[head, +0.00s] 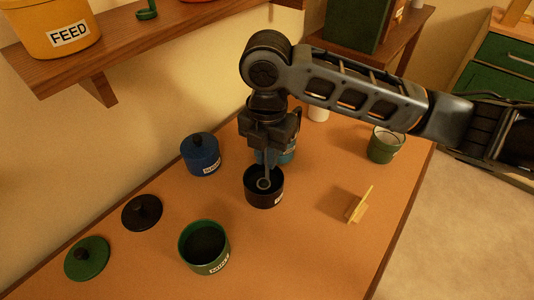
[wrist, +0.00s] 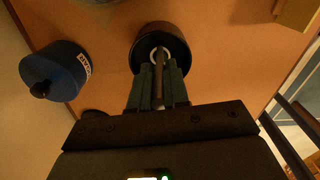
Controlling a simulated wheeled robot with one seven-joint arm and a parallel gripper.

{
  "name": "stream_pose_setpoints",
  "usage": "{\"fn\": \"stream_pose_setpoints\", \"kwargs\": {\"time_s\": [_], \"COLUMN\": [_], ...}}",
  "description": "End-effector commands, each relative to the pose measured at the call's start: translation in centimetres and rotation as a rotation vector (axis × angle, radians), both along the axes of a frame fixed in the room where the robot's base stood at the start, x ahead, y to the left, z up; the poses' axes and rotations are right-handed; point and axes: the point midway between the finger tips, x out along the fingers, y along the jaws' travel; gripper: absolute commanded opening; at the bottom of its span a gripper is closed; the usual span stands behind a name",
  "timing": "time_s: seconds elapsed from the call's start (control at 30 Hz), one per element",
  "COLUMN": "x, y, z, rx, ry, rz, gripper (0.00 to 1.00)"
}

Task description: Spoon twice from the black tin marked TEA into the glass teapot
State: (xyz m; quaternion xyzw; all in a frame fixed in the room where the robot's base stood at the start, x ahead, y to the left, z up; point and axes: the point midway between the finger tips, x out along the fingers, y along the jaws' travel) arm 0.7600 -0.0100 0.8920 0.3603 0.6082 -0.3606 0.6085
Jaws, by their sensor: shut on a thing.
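The open black tin (head: 264,200) stands near the middle of the desk; its small pale label is mostly out of sight and unreadable. My gripper (head: 267,150) is above it, shut on a spoon (head: 265,170) whose bowl end is down inside the tin. In the wrist view the spoon handle (wrist: 158,85) lies between the fingers, with the tin (wrist: 146,52) just beyond. A bluish vessel (head: 287,156) stands behind my gripper, mostly hidden; I cannot tell whether it is the glass teapot. The tin's contents are too dark to tell.
A lidded blue tin (head: 201,158) stands left of the black tin. An open green tin (head: 207,264), a black lid (head: 142,213) and a green lid (head: 87,258) lie towards the front left. A green cup (head: 382,151) and a yellowish block (head: 355,209) are at right.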

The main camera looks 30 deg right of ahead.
Motion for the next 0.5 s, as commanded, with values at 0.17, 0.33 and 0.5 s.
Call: {"fn": "stream_pose_setpoints", "kwargs": {"time_s": [0.17, 0.33, 0.5], "x": [0.0, 0.0, 0.0], "y": [0.0, 0.0, 0.0], "z": [1.7, 2.9, 4.2], "rx": [0.0, 0.0, 0.0], "ry": [-0.001, 0.0, 0.0], "rz": [0.0, 0.0, 0.0], "gripper": [0.0, 0.0, 0.0]}}
